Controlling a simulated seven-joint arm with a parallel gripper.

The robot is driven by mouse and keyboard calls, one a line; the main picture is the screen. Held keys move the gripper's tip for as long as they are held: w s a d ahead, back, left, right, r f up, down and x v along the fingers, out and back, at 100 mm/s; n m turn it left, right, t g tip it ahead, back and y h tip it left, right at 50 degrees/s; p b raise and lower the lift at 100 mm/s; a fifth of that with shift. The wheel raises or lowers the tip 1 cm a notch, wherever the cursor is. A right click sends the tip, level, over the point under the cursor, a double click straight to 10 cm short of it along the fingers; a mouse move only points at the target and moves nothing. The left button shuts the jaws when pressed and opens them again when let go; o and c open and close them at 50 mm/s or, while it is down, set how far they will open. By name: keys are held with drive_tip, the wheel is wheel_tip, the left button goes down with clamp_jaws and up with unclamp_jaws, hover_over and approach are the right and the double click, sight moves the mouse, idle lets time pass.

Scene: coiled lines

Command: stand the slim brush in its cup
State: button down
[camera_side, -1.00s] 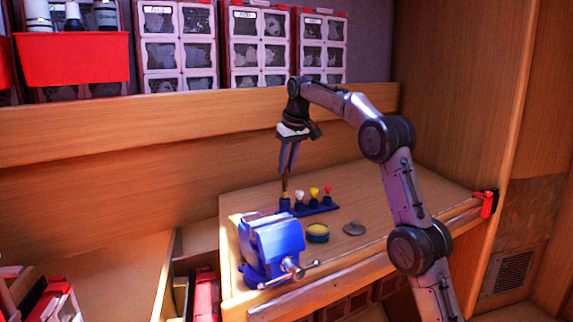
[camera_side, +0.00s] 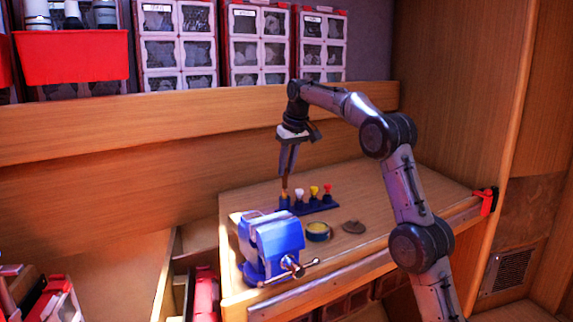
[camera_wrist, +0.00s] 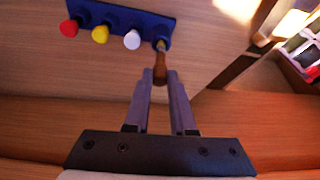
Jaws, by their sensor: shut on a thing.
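My gripper (camera_side: 286,174) is shut on the slim brush (camera_side: 285,188), which has a brown handle and hangs upright below the fingertips. The brush's lower end is at the blue cup (camera_side: 284,203) at the left end of a blue rack. In the wrist view, the brown handle (camera_wrist: 160,68) sticks out from between the fingertips (camera_wrist: 160,78), and its yellowish far end meets the dark blue cup (camera_wrist: 163,36). The end appears to be at or just inside the mouth; how deep it goes is hidden.
White, yellow and red-topped pieces (camera_side: 314,191) stand in the same blue rack (camera_side: 322,208). The bench (camera_side: 400,200) is clear to the right.

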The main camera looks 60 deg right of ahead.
sight(286, 181)
drive_tip(key=shift+f, duration=0.3)
drive_tip(key=shift+f, duration=0.35)
drive_tip(key=shift+f, duration=0.3)
drive_tip(key=shift+f, duration=0.35)
drive_tip(key=shift+f, duration=0.35)
drive_tip(key=shift+f, duration=0.3)
drive_tip(key=shift+f, duration=0.2)
drive_tip(key=c, duration=0.7)
unclamp_jaws()
